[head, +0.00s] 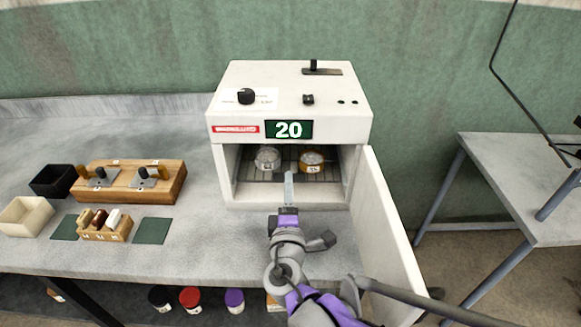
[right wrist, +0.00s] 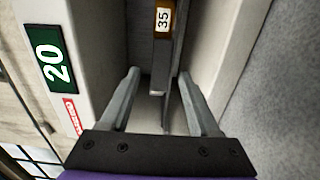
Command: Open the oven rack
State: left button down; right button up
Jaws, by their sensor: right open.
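The white oven (head: 290,110) stands on the bench with its door (head: 385,225) swung open to the right. My right gripper (head: 288,177) reaches into the oven's mouth at the rack's front edge. My left gripper is not in view.
The open door stands close beside my right arm. A wooden block (head: 130,180), a black bin (head: 52,181) and a cream bin (head: 25,216) sit on the bench at left. A grey table (head: 520,165) stands at right. Several coloured jars sit under the bench.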

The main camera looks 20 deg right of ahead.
aim_at(290, 167)
jog(key=x, duration=0.8)
jog(key=shift+f, duration=0.1)
jog(key=shift+c, duration=0.3)
grip_shut()
jog(key=shift+d, duration=0.1)
dwell(0.8)
